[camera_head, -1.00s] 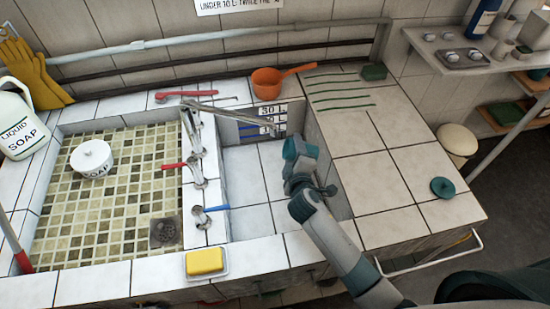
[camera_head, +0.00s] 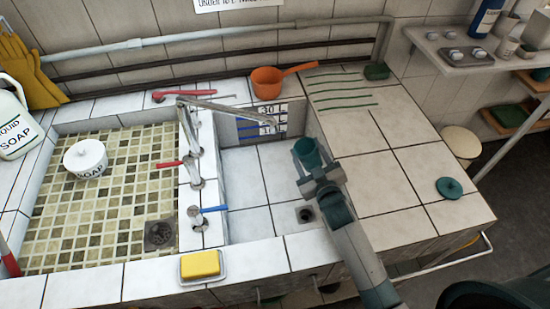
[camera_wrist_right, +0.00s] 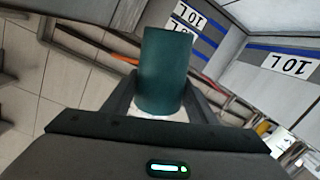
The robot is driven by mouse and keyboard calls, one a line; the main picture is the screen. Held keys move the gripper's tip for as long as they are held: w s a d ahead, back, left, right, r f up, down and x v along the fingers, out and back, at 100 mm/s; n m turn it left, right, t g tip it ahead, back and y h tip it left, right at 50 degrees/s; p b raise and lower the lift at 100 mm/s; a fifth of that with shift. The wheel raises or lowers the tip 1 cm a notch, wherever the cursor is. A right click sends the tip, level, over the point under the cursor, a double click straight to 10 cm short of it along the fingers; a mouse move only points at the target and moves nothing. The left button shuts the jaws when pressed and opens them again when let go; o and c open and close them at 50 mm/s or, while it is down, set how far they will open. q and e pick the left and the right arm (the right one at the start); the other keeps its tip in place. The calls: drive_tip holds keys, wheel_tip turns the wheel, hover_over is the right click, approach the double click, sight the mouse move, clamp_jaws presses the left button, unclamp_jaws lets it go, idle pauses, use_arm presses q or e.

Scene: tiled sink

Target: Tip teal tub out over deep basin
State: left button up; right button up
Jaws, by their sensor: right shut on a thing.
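The teal tub (camera_head: 309,157) is held over the right part of the deep basin, near its right wall. Its open mouth shows at the top, leaning slightly left in the head view; its inside is dark and I cannot tell what it holds. My right gripper (camera_head: 317,172) is shut on the tub, which stands between the fingers in the right wrist view (camera_wrist_right: 165,70). A pale patch shows at its near end there. The deep basin (camera_head: 243,190) has a tiled floor with a drain (camera_head: 305,214) and volume marks on its back wall. My left gripper is out of view.
Taps (camera_head: 196,165) and a spout (camera_head: 215,107) stand along the basin's left edge. An orange pan (camera_head: 267,83) sits behind it and yellow soap (camera_head: 201,263) in front. A teal lid (camera_head: 449,188) lies on the mostly clear right counter (camera_head: 385,180).

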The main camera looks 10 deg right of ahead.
drive_tip(key=r+m, duration=0.1)
drive_tip(key=d+r+p, duration=0.1)
drive_tip(key=d+r+m, duration=0.1)
drive_tip(key=shift+s+d+r+m+t+y, duration=0.1)
drive_tip(key=shift+s+r+m+t+y, duration=0.2)
drive_tip(key=shift+t+y, duration=0.1)
drive_tip(key=shift+d+f+m+b, duration=0.2)
drive_tip(key=shift+f+m+b, duration=0.15)
drive_tip(key=shift+f, duration=0.1)
drive_tip(key=shift+d+f+m+b, duration=0.25)
drive_tip(key=shift+f+b, duration=0.1)
drive_tip(key=shift+f, duration=0.1)
drive_tip(key=shift+a+r, duration=0.1)
drive_tip(key=shift+r, duration=0.1)
idle(0.8)
